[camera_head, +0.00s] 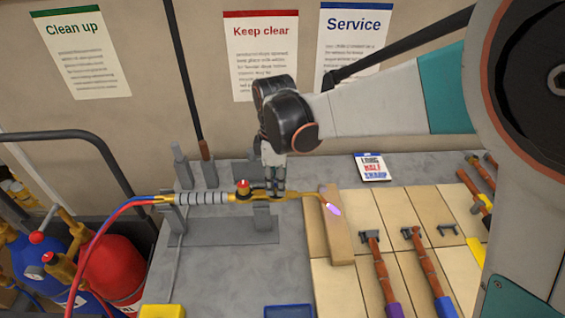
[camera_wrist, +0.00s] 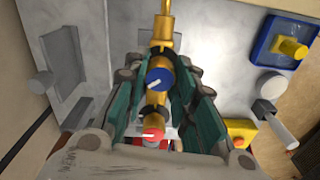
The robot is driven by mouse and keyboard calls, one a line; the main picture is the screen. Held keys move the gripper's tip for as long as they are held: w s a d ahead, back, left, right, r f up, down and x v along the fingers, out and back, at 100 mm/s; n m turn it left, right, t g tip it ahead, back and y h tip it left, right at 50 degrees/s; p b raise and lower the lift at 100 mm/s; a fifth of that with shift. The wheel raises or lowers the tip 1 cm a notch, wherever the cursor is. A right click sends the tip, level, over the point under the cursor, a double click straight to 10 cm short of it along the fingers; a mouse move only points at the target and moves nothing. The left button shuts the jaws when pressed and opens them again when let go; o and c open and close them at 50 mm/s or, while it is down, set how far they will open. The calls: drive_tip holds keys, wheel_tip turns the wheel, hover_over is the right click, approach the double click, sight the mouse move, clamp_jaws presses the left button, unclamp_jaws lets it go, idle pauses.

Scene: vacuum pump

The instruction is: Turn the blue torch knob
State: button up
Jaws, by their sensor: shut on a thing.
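The brass torch (camera_head: 300,195) lies level in a grey stand on the bench in the head view, with a small pink-violet flame (camera_head: 333,209) at its bent tip. My gripper (camera_head: 275,188) reaches down onto the torch body from above. In the wrist view, the blue torch knob (camera_wrist: 159,80) with a pale pointer mark sits between my green-padded fingers, and they are shut on it. The red knob (camera_wrist: 153,134) shows nearer my palm in the wrist view, and left of my gripper in the head view (camera_head: 243,186). My gripper hides the blue knob in the head view.
Red and blue hoses (camera_head: 125,207) run from the torch to gas cylinders (camera_head: 115,268) at the left. Tan tiles (camera_head: 400,205) with several tools lie right of the torch. A blue tray (camera_wrist: 286,42) and a yellow block (camera_wrist: 241,131) show right of my fingers.

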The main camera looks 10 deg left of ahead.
sight(276, 183)
drive_tip(key=shift+n, duration=0.6)
drive_tip(key=o, duration=1.1)
wheel_tip(276, 183, up, 8)
drive_tip(key=shift+f, duration=0.25)
